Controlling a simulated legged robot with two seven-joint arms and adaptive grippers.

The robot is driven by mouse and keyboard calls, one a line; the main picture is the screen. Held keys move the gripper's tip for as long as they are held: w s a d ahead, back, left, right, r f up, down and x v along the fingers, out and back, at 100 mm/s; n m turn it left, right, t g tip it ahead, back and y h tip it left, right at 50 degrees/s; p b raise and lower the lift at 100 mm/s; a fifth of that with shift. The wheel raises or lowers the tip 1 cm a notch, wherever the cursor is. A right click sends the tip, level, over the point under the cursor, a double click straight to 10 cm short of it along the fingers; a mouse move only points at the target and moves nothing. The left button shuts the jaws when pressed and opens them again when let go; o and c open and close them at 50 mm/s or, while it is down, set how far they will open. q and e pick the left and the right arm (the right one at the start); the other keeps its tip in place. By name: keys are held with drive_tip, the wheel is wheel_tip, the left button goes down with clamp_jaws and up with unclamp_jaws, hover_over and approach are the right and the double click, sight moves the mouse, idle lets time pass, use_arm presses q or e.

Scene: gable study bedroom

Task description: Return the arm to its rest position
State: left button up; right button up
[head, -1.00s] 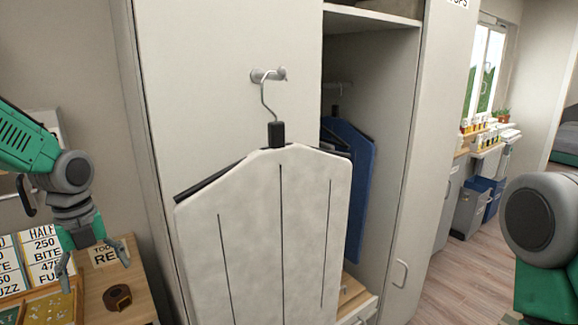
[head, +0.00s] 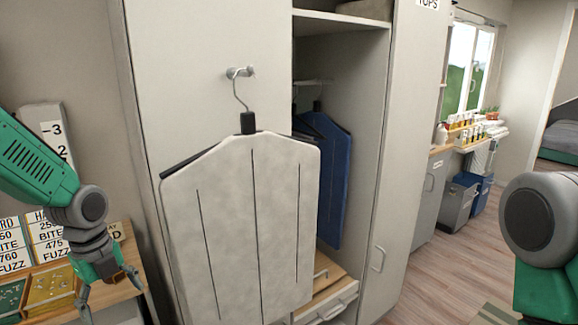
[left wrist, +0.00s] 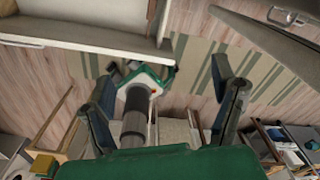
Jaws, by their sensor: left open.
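My left arm (head: 85,205), green and grey, comes in from the left in the head view and hangs bent downward. My left gripper (head: 112,292) is at its end, open, with its fingers apart and pointing down over the wooden table at the lower left. In the left wrist view the two fingers of my left gripper (left wrist: 165,85) stand wide apart, with nothing held between them. A green and grey link of my right arm (head: 540,225) shows at the right edge of the head view. My right gripper is not in view.
A white garment (head: 230,225) hangs on a hook on the wardrobe door (head: 190,90), to the right of my left gripper. Blue garments (head: 330,185) hang inside the wardrobe. Trays (head: 50,290) and label cards lie near my left gripper. Floor (head: 430,280) is clear at right.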

use_arm(q)
drive_tip(key=s+d+f+n, duration=0.4)
drive_tip(key=s+f+n, duration=0.2)
drive_tip(key=f, duration=0.2)
drive_tip(key=s+d+f+n, duration=0.4)
drive_tip(key=s+f+n, duration=0.15)
drive_tip(key=f, duration=0.25)
drive_tip(key=s+d+f+n, duration=0.1)
drive_tip(key=s+f+n, duration=0.2)
drive_tip(key=s+n, duration=0.4)
drive_tip(key=s+d+f+n, duration=0.1)
drive_tip(key=s+f+n, duration=0.3)
drive_tip(key=s, duration=0.5)
wheel_tip(320, 180, down, 10)
drive_tip(key=b, duration=1.1)
drive_tip(key=shift+w+t+b, duration=0.3)
drive_tip(key=shift+w, duration=0.1)
use_arm(e)
wheel_tip(320, 180, down, 12)
drive_tip(key=shift+r, duration=0.25)
drive_tip(key=shift+s, duration=0.1)
